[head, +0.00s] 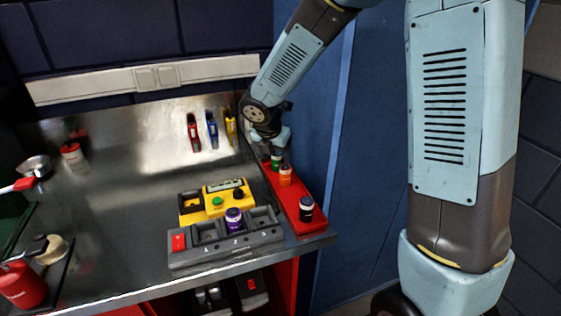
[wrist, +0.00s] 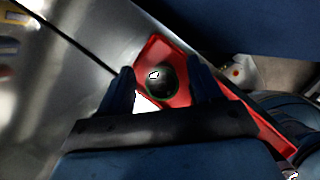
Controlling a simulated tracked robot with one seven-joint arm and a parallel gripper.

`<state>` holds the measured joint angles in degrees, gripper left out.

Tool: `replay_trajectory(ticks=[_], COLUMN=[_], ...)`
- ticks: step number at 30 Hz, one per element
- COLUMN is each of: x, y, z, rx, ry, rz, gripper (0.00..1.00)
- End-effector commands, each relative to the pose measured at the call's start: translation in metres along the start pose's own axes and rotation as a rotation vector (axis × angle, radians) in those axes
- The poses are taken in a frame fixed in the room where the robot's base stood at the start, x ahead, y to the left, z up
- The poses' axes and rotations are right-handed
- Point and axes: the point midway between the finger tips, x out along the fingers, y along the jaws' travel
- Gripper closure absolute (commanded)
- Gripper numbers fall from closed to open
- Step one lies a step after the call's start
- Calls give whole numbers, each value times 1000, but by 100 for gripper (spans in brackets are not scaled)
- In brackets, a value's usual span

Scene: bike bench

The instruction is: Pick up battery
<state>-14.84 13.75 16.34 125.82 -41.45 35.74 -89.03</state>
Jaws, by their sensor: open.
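A green battery (head: 277,162) stands in the far end of the red tray (head: 293,198). An orange battery (head: 285,177) and a black battery (head: 306,208) stand nearer in the same tray. A purple battery (head: 234,219) sits in the grey charger (head: 205,256). My gripper (head: 273,152) is open above the green battery and partly hides it. In the wrist view the round battery top with a green rim (wrist: 161,85) lies between the two fingers of my open gripper (wrist: 161,76). Whether the fingers touch it I cannot tell.
A yellow tester (head: 225,200) stands behind the charger. Red, blue and yellow tools (head: 212,130) are at the bench's back. A blue panel (head: 335,150) rises close to the tray's right. The bench's middle left (head: 115,200) is clear.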

Motion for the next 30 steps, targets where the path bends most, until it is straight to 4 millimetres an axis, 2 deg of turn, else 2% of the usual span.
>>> replay_trajectory(ticks=[2,21,30], x=[0,0,-2], y=[0,-1,-1], z=[0,0,2], rx=[0,2,3], ry=[0,0,-1], rz=[0,-1,0], gripper=[38,99,100])
